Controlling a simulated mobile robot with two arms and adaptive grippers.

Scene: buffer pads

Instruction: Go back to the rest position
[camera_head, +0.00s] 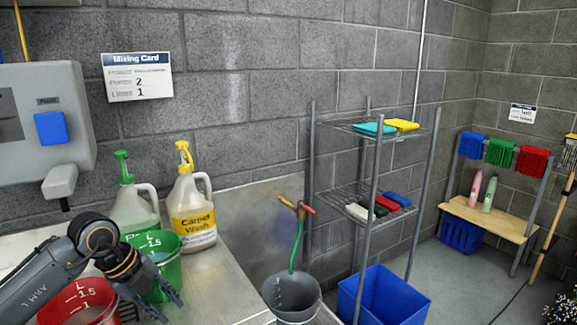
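My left gripper (168,306) reaches in from the lower left, above the counter. Its dark fingers point down and right, look spread apart, and hold nothing that I can see. It is in front of a green measuring bucket (168,244) and beside a red measuring bucket (90,315), partly hiding both. I cannot tell whether it touches either one. My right gripper is out of view.
A white jug with a green cap (133,207) and a yellow-labelled carpet wash jug (191,212) stand behind the buckets. A grey bucket (291,297) stands right of the counter (222,287). Further right are a shelf rack (373,200) and blue bin (385,300).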

